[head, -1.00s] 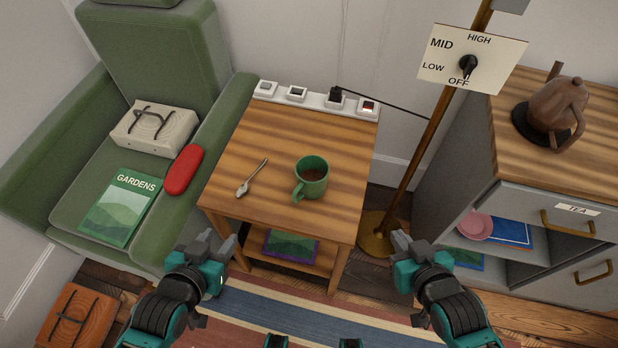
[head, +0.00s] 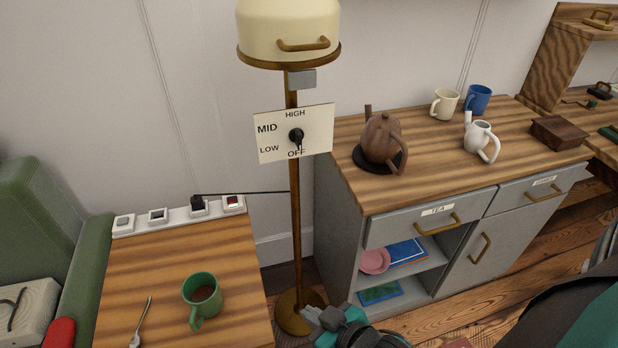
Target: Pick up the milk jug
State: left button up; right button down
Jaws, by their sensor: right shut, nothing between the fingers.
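The milk jug (head: 479,137), a small white jug with a spout and a looped handle, stands upright on the wooden top of the grey cabinet (head: 392,218). My right gripper (head: 318,318) shows at the bottom edge, in front of the lamp's base. It is shut and empty, well below and to the left of the jug, not touching it. My left gripper is out of view.
A brown teapot (head: 382,140) on a dark round mat stands left of the jug. A cream mug (head: 444,104) and a blue mug (head: 478,99) stand behind it. A wooden box (head: 558,132) is to its right. A lamp pole (head: 295,220) rises left of the cabinet.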

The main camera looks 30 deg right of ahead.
aim_at(477, 134)
jog(key=z, duration=2)
jog(key=i+l+u, duration=0.1)
jog(key=u, duration=0.35)
jog(key=l+u, duration=0.2)
jog(key=u, duration=0.2)
jog(key=i+l+u, duration=0.1)
jog(key=u, duration=0.35)
jog(key=l+u, duration=0.45)
jog(key=l, duration=0.95)
jog(key=k+l+u, duration=0.15)
jog(key=l, duration=0.75)
jog(key=k+l+u, duration=0.15)
jog(key=l, duration=0.3)
